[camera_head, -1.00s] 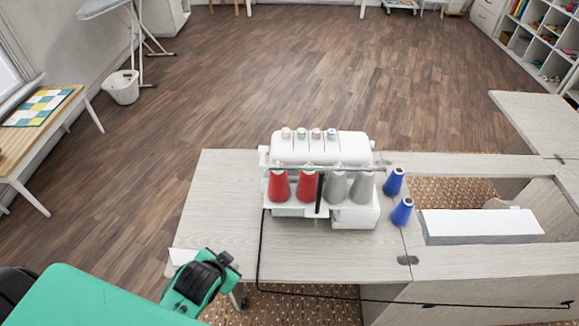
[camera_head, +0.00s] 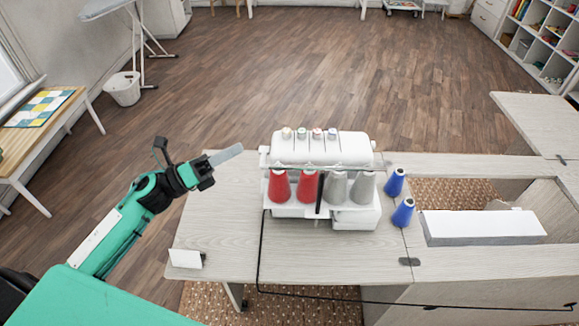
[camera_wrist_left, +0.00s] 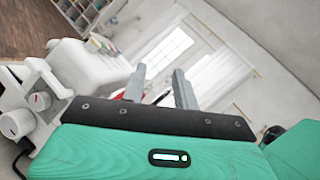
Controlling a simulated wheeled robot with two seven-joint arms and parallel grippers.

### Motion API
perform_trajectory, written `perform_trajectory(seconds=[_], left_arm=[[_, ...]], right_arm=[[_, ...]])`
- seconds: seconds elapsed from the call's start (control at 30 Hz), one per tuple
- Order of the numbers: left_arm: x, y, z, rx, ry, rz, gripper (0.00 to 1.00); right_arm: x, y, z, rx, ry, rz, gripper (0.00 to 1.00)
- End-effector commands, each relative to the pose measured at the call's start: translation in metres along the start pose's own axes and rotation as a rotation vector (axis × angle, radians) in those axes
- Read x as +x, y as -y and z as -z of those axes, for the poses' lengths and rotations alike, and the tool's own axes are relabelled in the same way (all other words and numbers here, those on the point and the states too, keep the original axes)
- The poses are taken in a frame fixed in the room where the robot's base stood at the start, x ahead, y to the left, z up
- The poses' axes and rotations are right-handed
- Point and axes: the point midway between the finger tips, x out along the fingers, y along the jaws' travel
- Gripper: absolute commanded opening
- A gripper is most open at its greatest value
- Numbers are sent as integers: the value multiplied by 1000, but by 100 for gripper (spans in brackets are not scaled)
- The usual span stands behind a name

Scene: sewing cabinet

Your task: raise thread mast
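A white serger (camera_head: 335,146) stands on the pale wooden cabinet top, and it also shows tilted at the left of the left wrist view (camera_wrist_left: 85,68). The thread mast (camera_head: 320,190) is a short dark post among the cones, with a thin bar across the top, low behind the machine's spool dials. Two red cones and two grey cones stand on the machine's stand around it. My left gripper (camera_head: 226,154) is raised left of the machine, apart from it. In the left wrist view its two fingers (camera_wrist_left: 159,87) are spread with nothing between them. My right gripper is out of view.
Two blue cones (camera_head: 399,198) stand right of the machine. A black cable (camera_head: 259,250) runs down its left side and along the front. A white card (camera_head: 186,259) stands at the left front corner. The cabinet top (camera_head: 225,235) left of the machine is clear. An opening lies right.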

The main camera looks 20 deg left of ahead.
Motion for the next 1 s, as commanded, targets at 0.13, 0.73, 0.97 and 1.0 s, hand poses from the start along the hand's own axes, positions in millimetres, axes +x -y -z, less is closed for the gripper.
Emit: perform_trajectory(seconds=[0.13, 0.73, 0.97, 1.0], left_arm=[[-7, 16, 7, 248, -218, 135, 30], [13, 35, 32, 452, -429, 273, 30], [56, 43, 55, 449, -428, 271, 30], [63, 44, 58, 449, -428, 271, 30]], right_arm=[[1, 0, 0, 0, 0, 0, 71], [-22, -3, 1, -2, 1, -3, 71], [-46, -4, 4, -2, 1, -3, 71], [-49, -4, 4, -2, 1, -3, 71]])
